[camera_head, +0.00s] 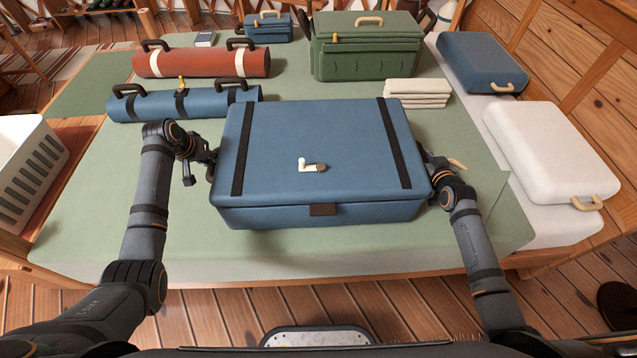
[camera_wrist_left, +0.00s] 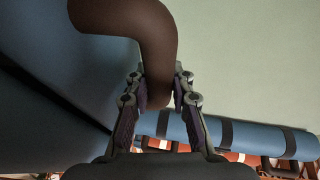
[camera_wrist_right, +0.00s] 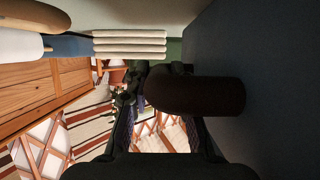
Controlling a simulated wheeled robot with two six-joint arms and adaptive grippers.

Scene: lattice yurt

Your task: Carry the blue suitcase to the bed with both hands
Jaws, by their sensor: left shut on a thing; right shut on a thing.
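The blue suitcase (camera_head: 300,140) with two dark straps lies flat over the green-covered bed (camera_head: 110,225), level between my arms. I cannot tell whether its underside touches the cover. My left gripper (camera_head: 210,168) is at its left side; in the left wrist view its fingers close on a dark brown handle (camera_wrist_left: 150,35) beside the suitcase wall (camera_wrist_left: 45,85). My right gripper (camera_head: 428,165) is at its right side; in the right wrist view its fingers are at the other dark handle (camera_wrist_right: 205,96), next to the suitcase wall (camera_wrist_right: 275,85), with the grip partly hidden by the handle.
Behind the suitcase lie a blue roll (camera_head: 150,106), a red roll (camera_head: 190,64), a green case (camera_head: 368,55) and folded towels (camera_head: 417,92). A white case (camera_head: 550,150) and another blue case (camera_head: 480,62) lie at right. A white basket (camera_head: 35,170) stands left. The bed's front strip is clear.

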